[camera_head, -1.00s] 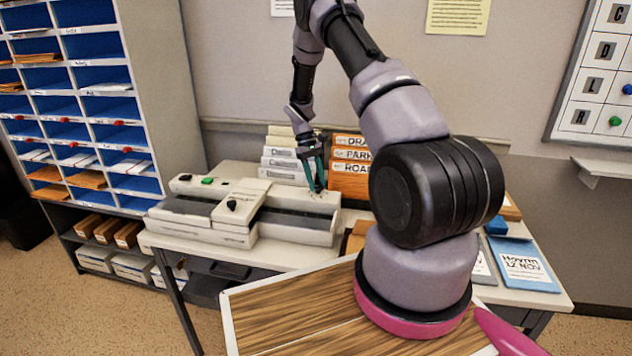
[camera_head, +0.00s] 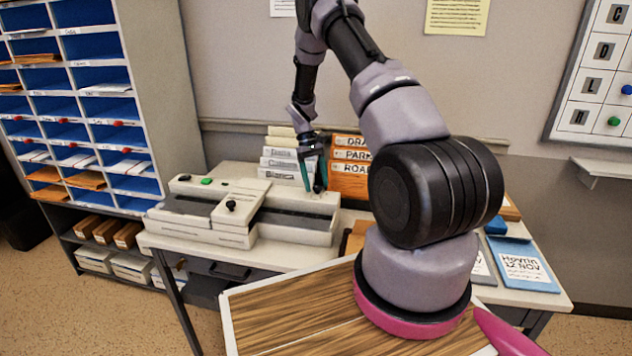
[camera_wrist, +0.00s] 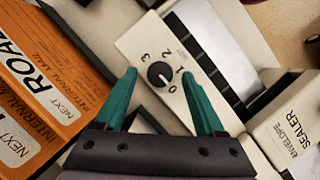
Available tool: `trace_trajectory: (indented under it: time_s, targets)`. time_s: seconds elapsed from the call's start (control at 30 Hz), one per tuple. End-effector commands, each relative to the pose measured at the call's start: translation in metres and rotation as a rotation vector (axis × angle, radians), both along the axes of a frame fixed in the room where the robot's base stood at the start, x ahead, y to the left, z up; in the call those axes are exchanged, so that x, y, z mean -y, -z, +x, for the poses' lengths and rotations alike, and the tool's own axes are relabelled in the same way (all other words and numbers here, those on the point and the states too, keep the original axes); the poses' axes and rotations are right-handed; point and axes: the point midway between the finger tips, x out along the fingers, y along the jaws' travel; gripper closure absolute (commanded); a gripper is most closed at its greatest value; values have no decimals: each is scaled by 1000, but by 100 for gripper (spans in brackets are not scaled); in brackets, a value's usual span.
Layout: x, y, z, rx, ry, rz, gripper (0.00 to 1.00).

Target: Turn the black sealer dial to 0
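The black sealer dial (camera_wrist: 161,74) is a round knob on the pale end panel of the envelope sealer (camera_wrist: 140,45). The numerals 0, 1, 2 and 3 are printed around it. A light mark on the knob seems to point near the 0, but it is too small to be sure. My gripper (camera_wrist: 159,75) is open, with one teal fingertip on each side of the dial, apart from it in the picture. In the head view my gripper (camera_head: 314,180) points down over the right end of the sealer (camera_head: 298,221). Contact with the dial cannot be told.
Another machine part with a black knob (camera_head: 231,205) and a green button (camera_head: 207,181) is to the left. A blue folder (camera_head: 522,265) lies at the table's right.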

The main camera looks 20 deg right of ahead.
Motion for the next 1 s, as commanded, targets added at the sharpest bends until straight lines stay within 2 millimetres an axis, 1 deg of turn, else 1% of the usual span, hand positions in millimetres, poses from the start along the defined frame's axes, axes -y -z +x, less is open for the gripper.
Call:
trace_trajectory:
  time_s: [0.17,0.27,0.37,0.7,0.83,1.0]
  targets:
    - [0,0,0,-1,0,0,28]
    - [0,-3,1,0,-1,-1,28]
    - [-1,-14,6,2,-2,-1,28]
    - [-5,-76,31,3,0,0,28]
    - [-6,-91,38,2,0,-1,28]
    - [-7,-99,41,0,0,0,28]
